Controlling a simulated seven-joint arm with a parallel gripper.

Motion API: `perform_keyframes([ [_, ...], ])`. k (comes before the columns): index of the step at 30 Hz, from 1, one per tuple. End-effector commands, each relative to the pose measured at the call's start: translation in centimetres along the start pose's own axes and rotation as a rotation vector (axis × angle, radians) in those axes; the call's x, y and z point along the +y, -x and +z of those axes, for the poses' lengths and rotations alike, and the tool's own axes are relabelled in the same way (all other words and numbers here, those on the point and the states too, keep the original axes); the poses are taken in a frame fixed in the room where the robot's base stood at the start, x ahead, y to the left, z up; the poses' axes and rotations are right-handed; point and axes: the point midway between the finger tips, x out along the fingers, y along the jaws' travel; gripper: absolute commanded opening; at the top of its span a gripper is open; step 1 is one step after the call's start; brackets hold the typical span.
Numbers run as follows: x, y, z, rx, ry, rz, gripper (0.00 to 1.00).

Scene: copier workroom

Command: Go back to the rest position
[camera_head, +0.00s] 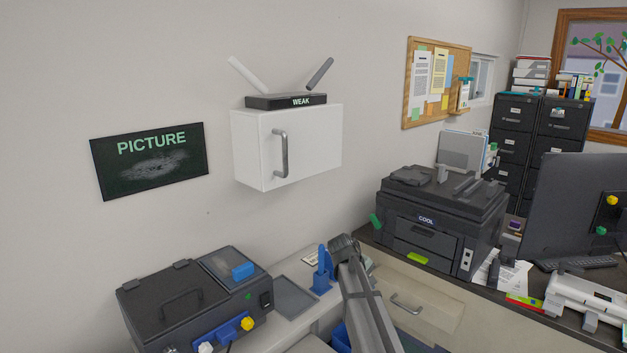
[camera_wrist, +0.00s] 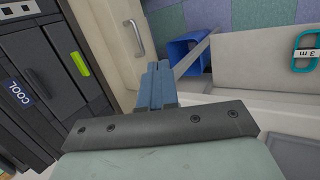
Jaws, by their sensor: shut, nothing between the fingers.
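My gripper (camera_wrist: 158,85) shows in the wrist view as two blue-grey fingers pressed together beyond a dark bar. It is shut and empty. Past the fingertips are the pale cabinet front and the floor. The dark printer labelled COOL (camera_wrist: 28,95) is to its left in that view. In the head view my grey arm rises from the bottom middle in front of the counter, just left of the cabinet drawer (camera_head: 415,300). The fingers cannot be clearly made out there.
The COOL printer (camera_head: 440,220) stands right of my arm, a dark machine (camera_head: 190,305) left. An upright blue piece (camera_head: 321,272) is close to the arm. A white wall cabinet (camera_head: 300,145) hangs above. A blue bin (camera_wrist: 187,55) and teal 3 m item (camera_wrist: 306,50) show in the wrist view.

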Motion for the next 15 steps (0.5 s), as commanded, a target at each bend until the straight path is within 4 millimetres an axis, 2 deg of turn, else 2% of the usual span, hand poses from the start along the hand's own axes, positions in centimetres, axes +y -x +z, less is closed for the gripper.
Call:
perform_keyframes([
  [1, 0.8, -3.0, 1.7, -0.031, 0.004, 0.003, 0.00],
  [3, 1.8, -6.6, 3.9, -0.069, 0.015, 0.008, 0.00],
  [8, 3.6, -14.5, 9.6, -0.154, 0.048, 0.012, 0.00],
  [15, 4.5, -25.3, 19.3, -0.274, 0.107, -0.005, 0.00],
])
